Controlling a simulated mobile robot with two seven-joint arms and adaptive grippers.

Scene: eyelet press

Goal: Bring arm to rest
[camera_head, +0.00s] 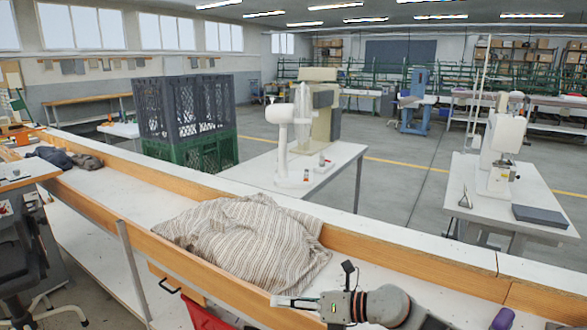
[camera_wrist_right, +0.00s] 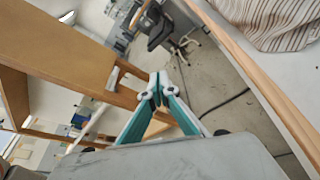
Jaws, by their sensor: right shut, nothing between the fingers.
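My right arm (camera_head: 380,306) comes in at the bottom of the head view, low along the front edge of the bench. Its gripper (camera_head: 282,301) points to the left, close to the wooden front rail and just below the striped cloth. In the right wrist view the teal fingers of the right gripper (camera_wrist_right: 160,88) meet at their tips with nothing between them. My left gripper is in neither view.
A striped cloth (camera_head: 245,240) lies heaped in the white bench trough (camera_head: 150,201), whose wooden front rail (camera_head: 215,271) is beside my gripper. Dark cloths (camera_head: 62,158) lie farther left. Black and green crates (camera_head: 187,118) and a press (camera_head: 303,115) stand behind. A chair (camera_wrist_right: 157,27) stands below.

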